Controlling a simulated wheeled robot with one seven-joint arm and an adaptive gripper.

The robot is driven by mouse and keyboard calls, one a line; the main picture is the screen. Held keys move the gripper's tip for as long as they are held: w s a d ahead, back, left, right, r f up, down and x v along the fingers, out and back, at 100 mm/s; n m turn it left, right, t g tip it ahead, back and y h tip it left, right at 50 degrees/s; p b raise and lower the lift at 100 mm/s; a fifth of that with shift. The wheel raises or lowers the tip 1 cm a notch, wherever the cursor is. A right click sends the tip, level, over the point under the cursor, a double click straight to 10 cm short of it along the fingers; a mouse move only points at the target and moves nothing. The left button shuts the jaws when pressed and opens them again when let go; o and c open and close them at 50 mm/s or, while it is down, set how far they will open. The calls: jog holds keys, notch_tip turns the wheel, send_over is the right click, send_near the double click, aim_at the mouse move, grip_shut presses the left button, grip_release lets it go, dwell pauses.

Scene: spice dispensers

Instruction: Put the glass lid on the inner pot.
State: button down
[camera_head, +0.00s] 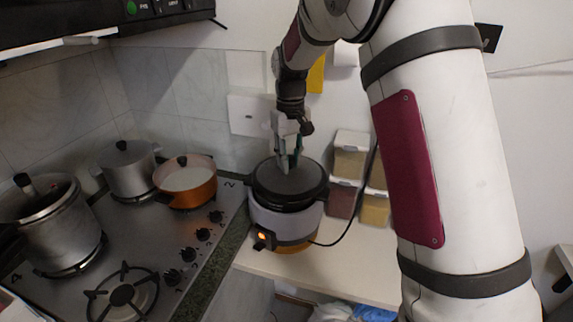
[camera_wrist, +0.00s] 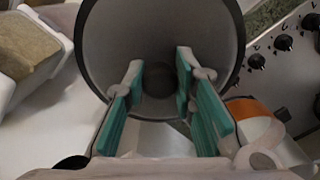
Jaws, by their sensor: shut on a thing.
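The inner pot is mostly hidden under the lid, and I cannot tell whether the two touch all round.
A stove (camera_head: 150,245) on the left holds an orange pot (camera_head: 187,196) and two metal pots. Spice dispensers (camera_head: 351,160) stand right of the cooker at the wall. A black cord (camera_head: 345,232) runs from the cooker. The white counter (camera_head: 350,265) is free in front.

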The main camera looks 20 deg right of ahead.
jog(key=shift+w+f, duration=0.1)
jog(key=shift+w, duration=1.15)
jog(key=shift+w+a+f, duration=0.1)
jog(key=shift+w+f, duration=0.05)
jog(key=shift+f, duration=0.05)
notch_tip(320, 180, down, 2)
jog(key=shift+f+p, duration=0.15)
jog(key=shift+p, duration=0.45)
jog(key=shift+f, duration=0.4)
jog(key=c, duration=1.3)
grip_release()
jog(key=shift+f, duration=0.1)
